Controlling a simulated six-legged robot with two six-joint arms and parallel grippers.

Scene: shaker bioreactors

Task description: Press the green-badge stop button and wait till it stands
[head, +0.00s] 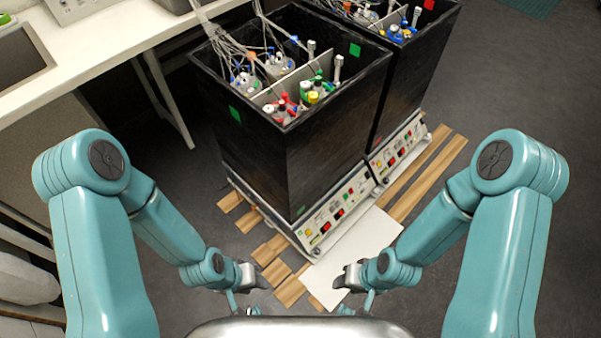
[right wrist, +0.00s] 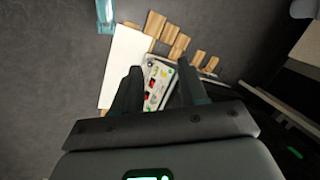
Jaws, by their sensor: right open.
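The green-badge shaker is a tall black open-topped box (head: 300,150) with green squares on its rim and side. Its pale control panel (head: 318,226) runs along the low front edge, with red, yellow and green buttons too small to read. In the right wrist view the panel (right wrist: 152,98) shows between my fingers. My right gripper (head: 350,277) is open and empty, in front of the panel and apart from it in the head view; its fingers (right wrist: 159,70) spread wide. My left gripper (head: 254,277) is left of it, its jaws unclear. Whether the shaker moves cannot be told.
A second black box (head: 420,75) with a red badge stands behind to the right, with its own panel (head: 398,148). A white board (head: 350,250) and wooden slats (head: 425,180) lie on the floor. A white bench (head: 100,60) is at left. Tubes run up from the vessels.

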